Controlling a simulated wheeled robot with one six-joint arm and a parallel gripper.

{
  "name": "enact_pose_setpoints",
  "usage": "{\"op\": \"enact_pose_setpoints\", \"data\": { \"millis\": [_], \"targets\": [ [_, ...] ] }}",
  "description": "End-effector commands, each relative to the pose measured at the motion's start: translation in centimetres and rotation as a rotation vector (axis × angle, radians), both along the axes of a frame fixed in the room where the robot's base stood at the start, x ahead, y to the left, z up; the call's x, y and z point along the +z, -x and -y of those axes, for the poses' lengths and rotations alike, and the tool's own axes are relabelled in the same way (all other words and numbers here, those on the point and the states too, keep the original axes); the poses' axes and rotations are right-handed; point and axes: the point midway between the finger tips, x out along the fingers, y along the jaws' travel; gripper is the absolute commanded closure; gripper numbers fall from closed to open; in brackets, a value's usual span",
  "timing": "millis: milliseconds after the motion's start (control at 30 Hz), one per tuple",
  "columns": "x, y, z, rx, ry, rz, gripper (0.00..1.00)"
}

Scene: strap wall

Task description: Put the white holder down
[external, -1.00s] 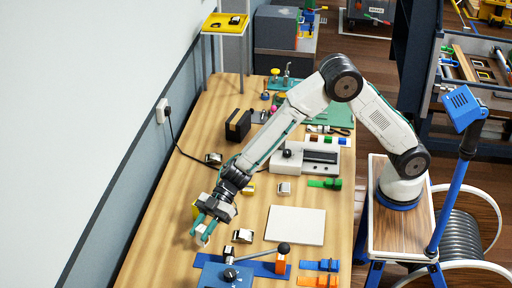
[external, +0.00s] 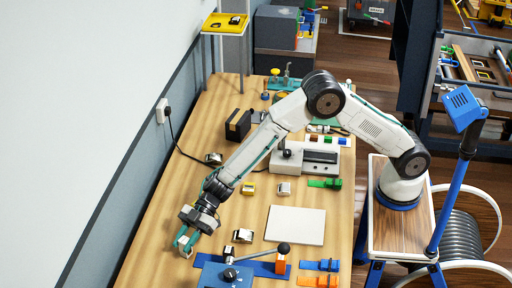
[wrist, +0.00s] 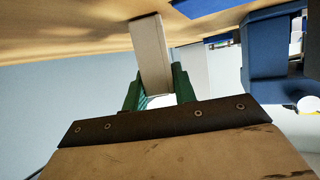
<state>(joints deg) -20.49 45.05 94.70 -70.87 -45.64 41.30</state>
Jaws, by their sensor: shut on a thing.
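My gripper (external: 184,243) has green fingers and is low over the left front part of the wooden table, left of the blue fixture. It is shut on the white holder (external: 187,250), a small pale block mostly hidden by the fingers. In the wrist view the holder (wrist: 151,52) sticks out from between the green fingers (wrist: 157,88), with the wooden surface close by its far end. I cannot tell whether the holder touches the table.
The blue fixture with a lever (external: 222,275) stands to the right. A white-and-black holder (external: 242,236) and a white plate (external: 296,225) lie nearby. A yellow holder (external: 249,188) and another white holder (external: 284,188) are farther back. The wall is on the left.

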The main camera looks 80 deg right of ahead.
Motion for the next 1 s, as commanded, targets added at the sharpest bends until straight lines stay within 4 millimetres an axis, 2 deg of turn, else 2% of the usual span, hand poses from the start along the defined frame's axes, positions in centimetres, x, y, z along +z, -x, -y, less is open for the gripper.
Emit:
{"op": "enact_pose_setpoints", "data": {
  "millis": [33,67,100,133,467,533,1000],
  "targets": [
    [-0.2,0.0,0.0,0.0,0.0,0.0,0.98],
    [-0.2,0.0,0.0,0.0,0.0,0.0,0.67],
    [-0.2,0.0,0.0,0.0,0.0,0.0,0.56],
    [-0.2,0.0,0.0,0.0,0.0,0.0,0.51],
    [0.2,0.0,0.0,0.0,0.0,0.0,0.51],
    [0.5,0.2,0.6,-0.002,0.0,0.0,0.51],
    [3.9,3.4,8.5,-0.002,0.0,0.0,0.51]
  ]
}}
